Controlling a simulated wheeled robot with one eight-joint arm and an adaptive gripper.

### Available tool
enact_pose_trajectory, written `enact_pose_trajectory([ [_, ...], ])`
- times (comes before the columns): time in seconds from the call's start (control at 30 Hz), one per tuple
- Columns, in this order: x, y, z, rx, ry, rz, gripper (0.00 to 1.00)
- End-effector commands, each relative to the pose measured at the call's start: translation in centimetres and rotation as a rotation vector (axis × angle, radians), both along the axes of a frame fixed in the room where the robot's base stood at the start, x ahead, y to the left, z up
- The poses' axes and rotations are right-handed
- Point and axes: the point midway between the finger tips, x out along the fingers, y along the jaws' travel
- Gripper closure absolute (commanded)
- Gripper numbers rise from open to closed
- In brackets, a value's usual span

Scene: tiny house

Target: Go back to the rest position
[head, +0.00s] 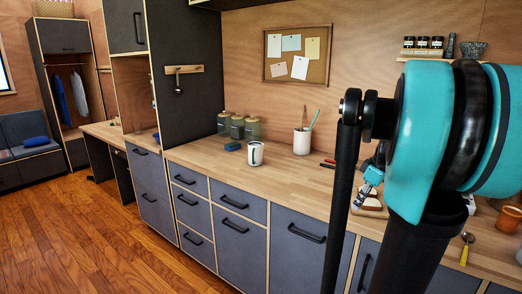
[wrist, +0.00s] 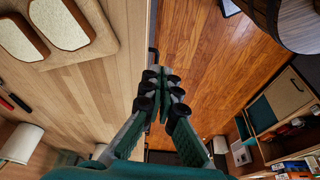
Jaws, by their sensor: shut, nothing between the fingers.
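My gripper (wrist: 164,82) is shut and empty in the wrist view, its fingertips together over the counter's front edge. In the head view my gripper (head: 361,196) shows small, partly behind my own arm, in front of the bread board. The wooden counter (head: 290,175) runs along the wall; in the wrist view it lies left of the fingers (wrist: 105,85). Two bread slices (wrist: 60,22) rest on a cutting board (wrist: 103,28) at the wrist view's upper left. Much of the counter's right part is hidden by my arm in the head view.
The wooden floor (head: 110,240) at left is clear. A round barrel-like object (wrist: 270,15) shows in the wrist view.

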Motion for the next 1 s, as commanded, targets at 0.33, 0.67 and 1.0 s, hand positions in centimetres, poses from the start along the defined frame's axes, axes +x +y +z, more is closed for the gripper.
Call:
enact_pose_trajectory([
  [0.33,-3.0,5.0,-5.5,-0.033,0.026,-0.234,1.0],
  [0.67,-10.5,11.5,-14.2,-0.025,-0.025,-0.654,1.0],
  [1.0,-13.8,12.8,-17.2,0.019,-0.065,-0.832,1.0],
])
